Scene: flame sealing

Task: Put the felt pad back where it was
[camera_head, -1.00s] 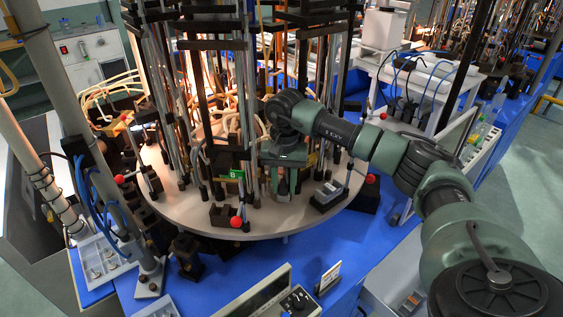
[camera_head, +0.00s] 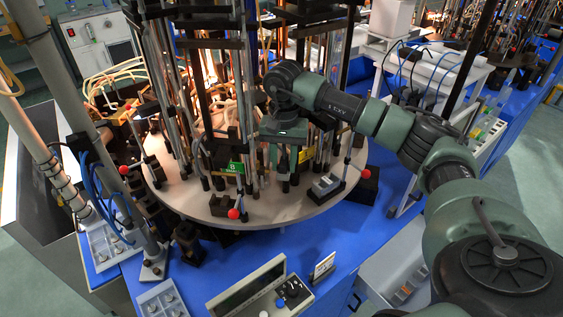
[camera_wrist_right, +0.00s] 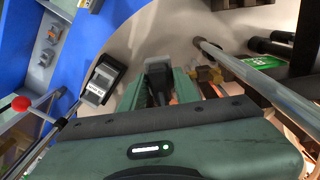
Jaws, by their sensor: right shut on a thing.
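My right gripper (camera_head: 286,178) points down over the front of the round pale plate (camera_head: 285,213). In the right wrist view its two green fingers (camera_wrist_right: 160,90) are shut on a small dark piece with a light grey end (camera_wrist_right: 157,66). This piece appears to be the felt pad; the fingers partly hide it, and its height above the plate cannot be told. A black holder with a grey block (camera_head: 325,186) stands beside the gripper on the plate; it also shows in the right wrist view (camera_wrist_right: 102,80). My left gripper is not in view.
Upright rods and pipes (camera_head: 250,100) crowd close behind and left of the gripper. A green tag (camera_head: 236,168) hangs near it. Red-ball levers stand around the plate, one at the front (camera_head: 234,213) and one at the right (camera_head: 366,173). A control box (camera_head: 260,290) stands in front.

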